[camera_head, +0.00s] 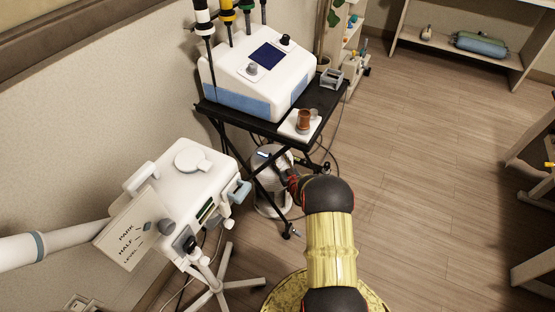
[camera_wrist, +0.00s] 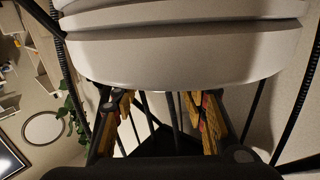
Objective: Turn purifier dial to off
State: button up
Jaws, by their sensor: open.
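A white rounded appliance, apparently the purifier (camera_head: 270,197), stands on the floor under the black folding table. A small bright patch (camera_head: 263,154) shows on its dark top. I cannot make out a dial on it. My gripper (camera_wrist: 162,102) is open and empty in the wrist view, with its fingers apart. A large pale rounded body (camera_wrist: 180,55), likely the purifier, fills the upper part of that view just beyond the fingers. In the head view my arm reaches to the purifier's right side, and the fingers are largely hidden there.
The black folding table (camera_head: 225,113) has thin crossed legs close around my arm. A white wheeled unit (camera_head: 185,205) stands at left. The floor (camera_head: 430,170) at right is clear.

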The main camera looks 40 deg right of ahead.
jog(key=shift+w+d, duration=0.1)
jog(key=shift+w, duration=0.2)
jog(key=shift+c, duration=0.4)
grip_shut()
